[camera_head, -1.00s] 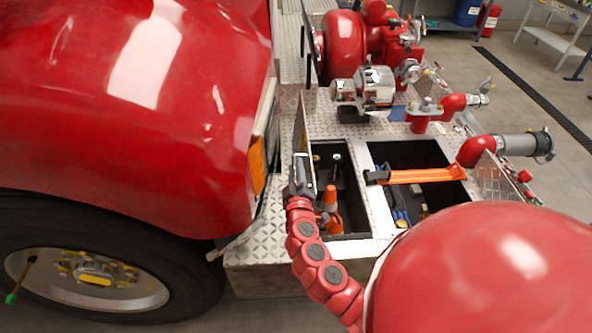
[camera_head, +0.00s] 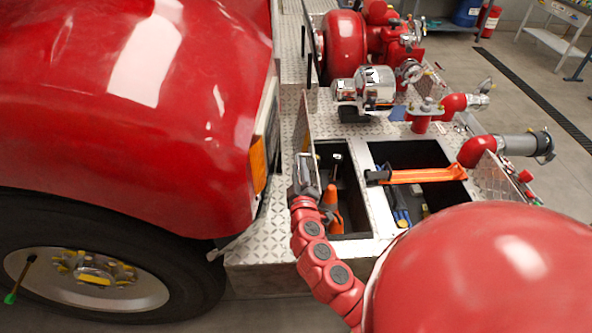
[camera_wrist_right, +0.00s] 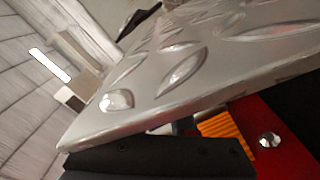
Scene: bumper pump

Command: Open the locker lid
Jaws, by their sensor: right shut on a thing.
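The locker lid (camera_head: 304,122) is a thin tread-plate panel. It stands nearly upright along the left side of the left compartment (camera_head: 345,190), whose inside is exposed. My right gripper (camera_head: 304,178) is at the near end of the lid and shut on it. In the right wrist view the lid (camera_wrist_right: 190,75) fills the upper part as a silver plate with raised diamonds, with a dark finger (camera_wrist_right: 160,155) along its lower edge. The other finger is hidden there. My left gripper is not in view.
An orange cone (camera_head: 330,196) stands in the left compartment. The red fender (camera_head: 130,110) and orange lamp (camera_head: 257,165) are close on the left. Chrome pump parts (camera_head: 372,85) stand behind.

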